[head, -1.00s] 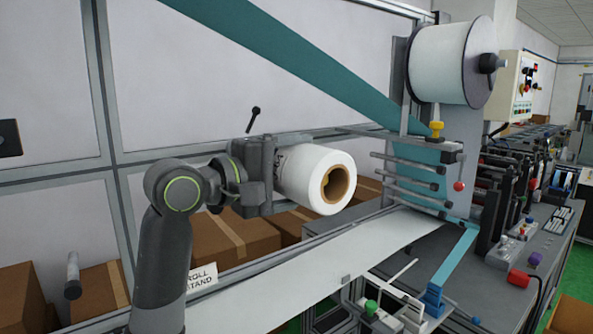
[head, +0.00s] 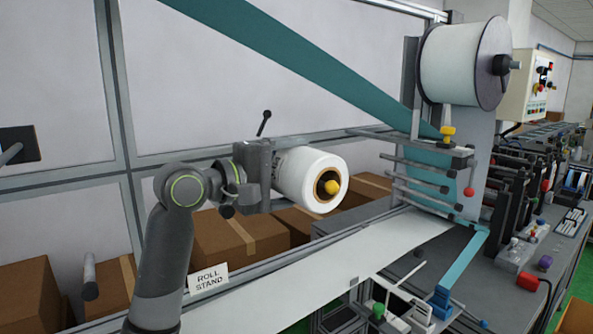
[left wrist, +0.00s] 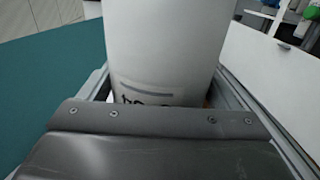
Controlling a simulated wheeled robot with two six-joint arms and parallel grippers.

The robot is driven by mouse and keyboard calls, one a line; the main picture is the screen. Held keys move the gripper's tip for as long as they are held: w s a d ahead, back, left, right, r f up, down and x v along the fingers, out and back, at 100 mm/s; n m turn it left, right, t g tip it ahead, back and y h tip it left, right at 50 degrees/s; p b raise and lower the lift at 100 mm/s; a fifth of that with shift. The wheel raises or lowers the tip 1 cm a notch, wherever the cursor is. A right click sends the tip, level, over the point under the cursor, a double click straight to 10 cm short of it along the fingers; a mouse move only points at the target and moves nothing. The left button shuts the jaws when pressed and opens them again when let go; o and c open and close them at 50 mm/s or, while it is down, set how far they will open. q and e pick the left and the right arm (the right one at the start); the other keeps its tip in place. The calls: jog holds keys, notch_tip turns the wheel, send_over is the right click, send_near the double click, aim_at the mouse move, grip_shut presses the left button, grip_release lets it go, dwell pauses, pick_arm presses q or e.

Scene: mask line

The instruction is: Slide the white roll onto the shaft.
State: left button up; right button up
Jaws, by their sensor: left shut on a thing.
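The white roll (head: 297,172) has a brown core and lies nearly level in the head view, its open end facing right and toward me. A yellow rounded tip (head: 332,186), apparently the shaft's end, shows in the core's mouth. The rest of the shaft is hidden by the roll and my gripper, so I cannot tell how deep the roll sits. My left gripper (head: 268,177) is shut on the roll's rear part. The left wrist view shows the roll (left wrist: 165,45) close up behind a grey gripper plate, with partly covered dark print. My right gripper is not in view.
A black-knobbed lever (head: 264,122) stands just above my gripper. A teal web (head: 290,60) slopes down behind to several grey rollers (head: 420,172) at right. A white web (head: 300,268) runs below, beside a "ROLL STAND" sign (head: 208,278). Brown boxes (head: 235,237) lie behind.

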pick_arm(q)
jog(key=shift+w+a, duration=0.3)
jog(key=shift+w, duration=0.1)
jog(key=shift+w+a+p, duration=0.7)
jog(key=shift+w+a, duration=0.05)
jog(key=shift+w, duration=0.3)
jog(key=shift+w+a+p, duration=0.65)
jog(key=shift+w+a, duration=0.1)
jog(key=shift+w, duration=0.25)
jog(key=shift+w+a+p, duration=0.25)
jog(key=shift+w+p, duration=0.05)
jog(key=shift+w, duration=0.05)
jog(key=shift+f, duration=0.5)
dwell(0.4)
jog(key=o, duration=1)
jog(key=shift+o, duration=0.2)
